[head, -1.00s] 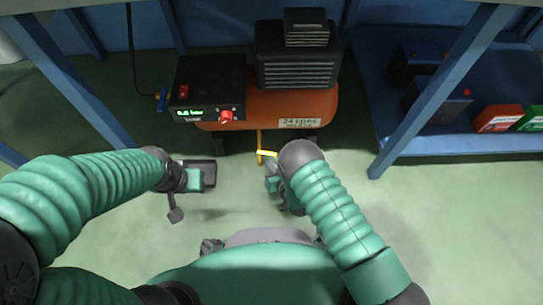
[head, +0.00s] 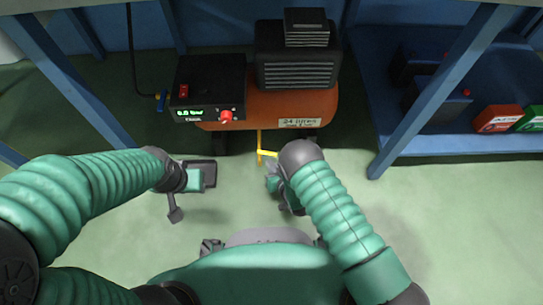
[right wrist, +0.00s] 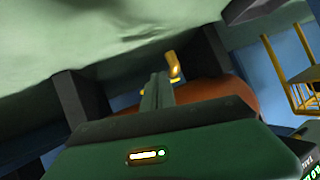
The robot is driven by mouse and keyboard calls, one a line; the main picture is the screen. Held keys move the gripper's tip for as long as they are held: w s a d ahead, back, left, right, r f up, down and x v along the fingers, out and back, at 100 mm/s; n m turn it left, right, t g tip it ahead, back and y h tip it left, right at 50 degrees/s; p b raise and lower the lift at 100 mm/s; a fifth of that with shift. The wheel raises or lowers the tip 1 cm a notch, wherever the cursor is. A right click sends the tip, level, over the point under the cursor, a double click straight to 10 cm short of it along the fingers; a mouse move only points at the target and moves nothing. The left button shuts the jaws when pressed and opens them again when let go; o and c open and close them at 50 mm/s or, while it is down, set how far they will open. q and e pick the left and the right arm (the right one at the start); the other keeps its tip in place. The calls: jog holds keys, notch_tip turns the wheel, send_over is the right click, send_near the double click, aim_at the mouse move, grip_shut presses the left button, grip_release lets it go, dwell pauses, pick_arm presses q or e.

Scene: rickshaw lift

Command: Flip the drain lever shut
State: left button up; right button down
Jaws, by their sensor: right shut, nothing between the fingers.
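The yellow drain lever (head: 267,153) sits low under the orange tank (head: 262,112), at the foot of a thin yellow vertical pipe. It points right, roughly level. My right gripper (head: 271,175) is shut and empty, just below the lever's right end in the head view. In the right wrist view, the narrow closed fingers (right wrist: 157,90) point toward a yellow-orange piece (right wrist: 173,66) close to their tip; I cannot tell whether they touch. My left gripper (head: 194,178) hangs over the floor at the left, beside a dark flat part, and its jaws are unclear.
A black control box (head: 208,88) with a green display and red knob stands left of the black motor housing (head: 298,55). Blue bench legs flank the tank. A blue shelf at right holds red and green boxes. The floor in front is clear.

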jog(key=shift+w+d+r, duration=0.1)
jog(key=shift+w+d, duration=0.05)
jog(key=shift+w, duration=0.25)
jog(key=shift+w+d, duration=0.15)
jog(key=shift+w, duration=0.6)
dwell(0.7)
jog(key=shift+s, duration=0.1)
jog(key=shift+s+a+p, duration=0.15)
jog(key=shift+s+p, duration=0.05)
jog(key=shift+s, duration=0.35)
jog(key=shift+s+a+p, duration=0.15)
jog(key=shift+s+p, duration=0.05)
jog(key=shift+s, duration=0.35)
jog(key=shift+s, duration=0.1)
jog(key=s+p, duration=0.1)
jog(key=s, duration=0.1)
jog(key=s+a+p, duration=0.1)
jog(key=s, duration=0.1)
jog(key=shift+s+a, duration=0.1)
jog(key=shift+s, duration=0.25)
